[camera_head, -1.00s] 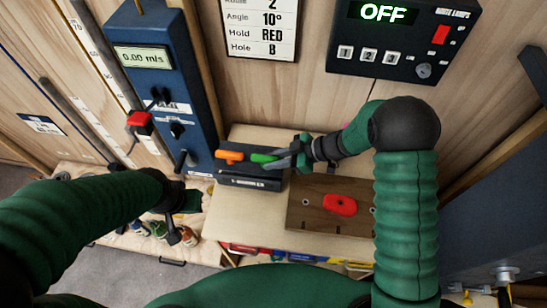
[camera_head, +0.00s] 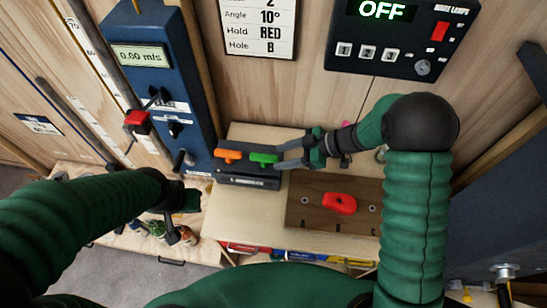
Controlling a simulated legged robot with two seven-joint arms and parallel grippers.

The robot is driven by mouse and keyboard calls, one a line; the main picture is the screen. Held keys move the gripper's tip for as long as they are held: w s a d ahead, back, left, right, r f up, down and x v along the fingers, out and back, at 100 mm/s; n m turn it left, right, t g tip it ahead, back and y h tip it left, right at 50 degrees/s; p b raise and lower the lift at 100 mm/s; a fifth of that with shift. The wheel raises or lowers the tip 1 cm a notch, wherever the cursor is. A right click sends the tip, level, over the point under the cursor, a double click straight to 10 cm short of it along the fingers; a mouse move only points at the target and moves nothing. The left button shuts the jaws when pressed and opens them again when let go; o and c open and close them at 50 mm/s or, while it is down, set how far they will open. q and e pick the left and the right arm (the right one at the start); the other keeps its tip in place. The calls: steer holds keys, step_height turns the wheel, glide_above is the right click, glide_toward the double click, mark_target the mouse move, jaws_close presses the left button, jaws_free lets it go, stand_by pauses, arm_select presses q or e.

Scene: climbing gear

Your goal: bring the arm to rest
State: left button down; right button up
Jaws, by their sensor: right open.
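My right gripper (camera_head: 280,156) is open at the right end of the dark tool holder (camera_head: 247,182). Its two fingertips are parted, just right of the green handle (camera_head: 263,158); I cannot tell whether they touch it. The orange handle (camera_head: 229,155) lies left of the green one on the same holder. My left gripper (camera_head: 178,222) hangs at the lower left, in front of the low bench; its jaw opening cannot be made out.
A red hold (camera_head: 340,203) sits on a brown board (camera_head: 310,216) on the pale table (camera_head: 226,222). A blue instrument column (camera_head: 180,60) stands at left, a dark lamp panel (camera_head: 390,75) reading OFF above. Small bottles (camera_head: 158,228) stand near my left gripper. Coloured bins (camera_head: 300,256) are under the table.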

steer(key=v, duration=1.3)
steer(key=w+d+r+m+t+h, duration=0.3)
steer(key=w+d+m+t+h, duration=0.1)
steer(key=w+m+t+h, duration=0.4)
steer(key=s+f+m+g+h, duration=0.1)
steer(key=s+f+m+g, duration=0.2)
steer(key=s, duration=0.8)
steer(key=s+f+m+g+h+b, duration=0.1)
steer(key=s+f+m+g, duration=0.3)
steer(key=s, duration=0.7)
steer(key=shift+a+f+m+h, duration=0.4)
steer(key=shift+f, duration=0.4)
